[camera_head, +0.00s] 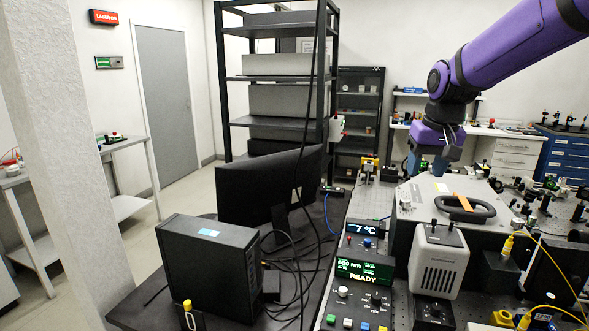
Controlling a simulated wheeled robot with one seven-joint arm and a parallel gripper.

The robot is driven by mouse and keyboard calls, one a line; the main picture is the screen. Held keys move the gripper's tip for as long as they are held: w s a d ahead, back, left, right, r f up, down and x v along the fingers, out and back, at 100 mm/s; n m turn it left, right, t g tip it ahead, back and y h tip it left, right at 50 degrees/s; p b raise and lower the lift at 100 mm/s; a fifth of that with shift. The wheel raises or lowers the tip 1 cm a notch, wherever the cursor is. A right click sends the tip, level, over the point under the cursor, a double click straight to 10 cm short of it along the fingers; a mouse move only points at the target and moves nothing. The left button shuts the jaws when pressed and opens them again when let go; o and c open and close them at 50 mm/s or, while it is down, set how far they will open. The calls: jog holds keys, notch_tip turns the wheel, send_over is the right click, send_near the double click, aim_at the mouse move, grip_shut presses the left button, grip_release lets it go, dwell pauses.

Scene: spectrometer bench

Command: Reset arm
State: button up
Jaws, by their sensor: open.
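My purple arm reaches in from the upper right. My gripper (428,166) hangs at its end with blue-grey fingers pointing down, over the back left part of a light grey instrument box. The fingers are open and I see nothing between them. The instrument box (412,205) has a dark curved handle (465,208) with an orange strip on its top, to the right of the gripper. Whether the fingertips touch the box top is too small to tell.
A control panel reading READY (364,271) and a white vented unit (437,262) stand in front of the box. A black computer case (212,266) and monitor (270,185) stand left. Optics crowd the bench at right. Yellow cables lie at the front right.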

jog(key=s+d+r+t, duration=0.1)
jog(key=s+d+t, duration=0.1)
jog(key=s, duration=2.6)
jog(key=shift+s+d+r+t, duration=0.2)
jog(key=shift+s+r+t, duration=0.05)
jog(key=shift+s+t, duration=0.15)
